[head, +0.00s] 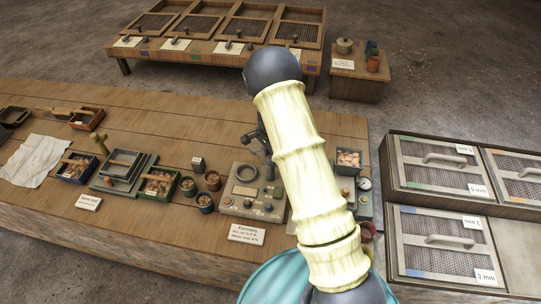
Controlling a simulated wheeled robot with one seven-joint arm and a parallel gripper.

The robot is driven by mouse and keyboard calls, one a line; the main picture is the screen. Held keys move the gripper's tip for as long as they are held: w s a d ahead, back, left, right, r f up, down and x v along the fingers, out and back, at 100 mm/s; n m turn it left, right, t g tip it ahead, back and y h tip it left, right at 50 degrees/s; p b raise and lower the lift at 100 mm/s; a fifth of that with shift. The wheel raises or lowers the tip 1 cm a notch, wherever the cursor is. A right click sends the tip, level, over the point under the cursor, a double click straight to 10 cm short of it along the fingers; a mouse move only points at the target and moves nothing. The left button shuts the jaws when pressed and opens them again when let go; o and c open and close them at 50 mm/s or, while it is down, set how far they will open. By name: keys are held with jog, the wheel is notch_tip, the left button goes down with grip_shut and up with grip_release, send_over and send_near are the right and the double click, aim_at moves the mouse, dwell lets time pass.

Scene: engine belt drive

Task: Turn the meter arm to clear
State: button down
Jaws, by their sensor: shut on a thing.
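The meter (251,190) is a grey-beige box with a light panel, dark knobs and a round dial, standing near the front of the long wooden table. My gripper (254,139) is a dark shape above the meter's back edge, partly hidden behind my cream arm. It is shut on a dark slim part at the top of the meter, which looks like the meter arm. The exact grip and the angle of the meter arm are too small and too covered to tell. The meter's right side is close to my arm.
A "Kernels" card (247,233) lies before the meter. Small pots (205,202) and a green-edged box (158,183) stand to its left. A tray of pinkish pieces (348,160) and a small gauge (364,184) stand right of my arm. Mesh-topped bins (443,240) fill the right.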

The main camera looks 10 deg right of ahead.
jog(key=m, duration=0.4)
jog(key=shift+r+m+p, duration=0.1)
jog(key=shift+m+p, duration=0.2)
jog(key=m+p, duration=0.1)
jog(key=m, duration=0.3)
jog(key=shift+w+m, duration=0.1)
jog(key=shift+m, duration=0.3)
jog(key=c, duration=1.1)
grip_release()
notch_tip(320, 180, up, 17)
jog(key=b, duration=0.3)
jog(key=shift+r, duration=0.15)
